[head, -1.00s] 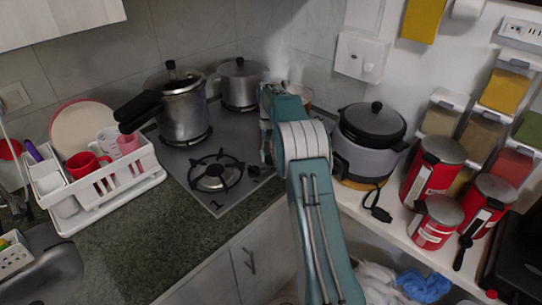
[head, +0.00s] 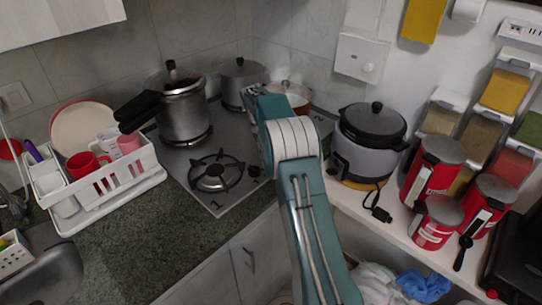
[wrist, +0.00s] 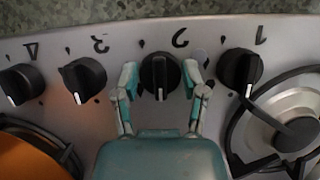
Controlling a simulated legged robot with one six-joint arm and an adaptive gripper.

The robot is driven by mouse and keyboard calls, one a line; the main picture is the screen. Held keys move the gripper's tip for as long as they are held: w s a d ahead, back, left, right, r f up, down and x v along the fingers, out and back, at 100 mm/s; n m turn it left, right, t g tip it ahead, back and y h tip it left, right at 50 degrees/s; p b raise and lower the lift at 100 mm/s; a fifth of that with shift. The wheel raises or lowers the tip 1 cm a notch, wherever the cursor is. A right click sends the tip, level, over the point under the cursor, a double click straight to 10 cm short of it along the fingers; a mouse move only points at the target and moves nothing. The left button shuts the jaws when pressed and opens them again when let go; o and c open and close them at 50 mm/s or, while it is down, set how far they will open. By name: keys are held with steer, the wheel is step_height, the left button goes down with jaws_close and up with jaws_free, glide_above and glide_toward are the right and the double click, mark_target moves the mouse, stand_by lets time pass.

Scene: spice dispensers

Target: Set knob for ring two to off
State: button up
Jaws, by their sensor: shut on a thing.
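In the wrist view the stove's knob row appears upside down. The ring two knob (wrist: 160,76) is black, sits beside the printed 2, and its white mark points straight down in the picture. My gripper (wrist: 162,71) has one teal finger on each side of this knob and is shut on it. In the head view my gripper (head: 252,97) is over the right side of the stove (head: 222,132), and the arm hides the ring two knob there.
In the wrist view, knobs one (wrist: 240,68), three (wrist: 84,76) and four (wrist: 22,82) flank the gripped one. In the head view a pressure cooker (head: 183,108), a steel pot (head: 240,82) and an orange-brown pot (head: 290,92) stand on the stove. A rice cooker (head: 368,150) stands right of my arm.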

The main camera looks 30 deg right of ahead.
steer(key=shift+f, duration=0.1)
stand_by(0.4)
steer(key=o, duration=1.1)
steer(key=shift+w, duration=0.1)
steer(key=v, duration=0.6)
steer(key=shift+w+a, duration=0.1)
steer(key=shift+w+a+r, duration=0.1)
steer(key=shift+w+r, duration=0.05)
steer(key=shift+r, duration=0.55)
